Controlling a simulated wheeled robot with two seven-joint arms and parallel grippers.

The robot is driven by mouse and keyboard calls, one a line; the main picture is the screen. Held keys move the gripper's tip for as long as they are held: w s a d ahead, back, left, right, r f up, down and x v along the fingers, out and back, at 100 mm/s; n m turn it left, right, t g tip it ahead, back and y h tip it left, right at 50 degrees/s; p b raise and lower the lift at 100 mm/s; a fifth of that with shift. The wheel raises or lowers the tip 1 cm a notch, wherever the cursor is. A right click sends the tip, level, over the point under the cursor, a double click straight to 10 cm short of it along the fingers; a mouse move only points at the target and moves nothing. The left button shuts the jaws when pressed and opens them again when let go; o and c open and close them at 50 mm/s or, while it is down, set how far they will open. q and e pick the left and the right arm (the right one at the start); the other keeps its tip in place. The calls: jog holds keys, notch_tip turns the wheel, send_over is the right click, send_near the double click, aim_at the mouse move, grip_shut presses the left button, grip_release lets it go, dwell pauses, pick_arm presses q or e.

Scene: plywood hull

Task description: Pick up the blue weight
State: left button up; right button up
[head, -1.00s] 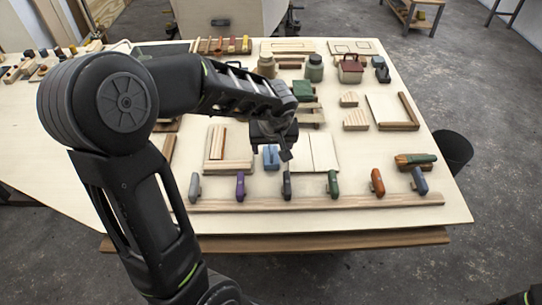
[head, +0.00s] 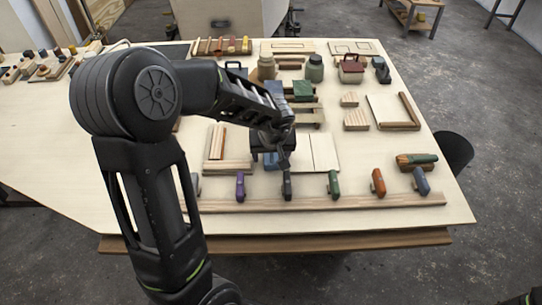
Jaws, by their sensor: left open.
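A small blue piece, which looks like the blue weight (head: 270,161), sits on the plywood table in front of me, between a framed wooden piece and a pale panel. My left gripper (head: 273,150) is over it, pointing down, and hides most of it. The jaws are open. From this angle I cannot tell whether the fingers are around the blue piece or still above it. My right gripper is not in view.
A row of coloured handles, including a purple one (head: 240,186) and an orange one (head: 378,183), stands along a wooden strip (head: 320,203) at the near side. Blocks, jars and a red-lidded box (head: 351,70) stand farther back. Bare tabletop (head: 60,150) lies at the left.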

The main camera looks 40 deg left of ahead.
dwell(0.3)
pick_arm(q)
grip_shut()
dwell(0.6)
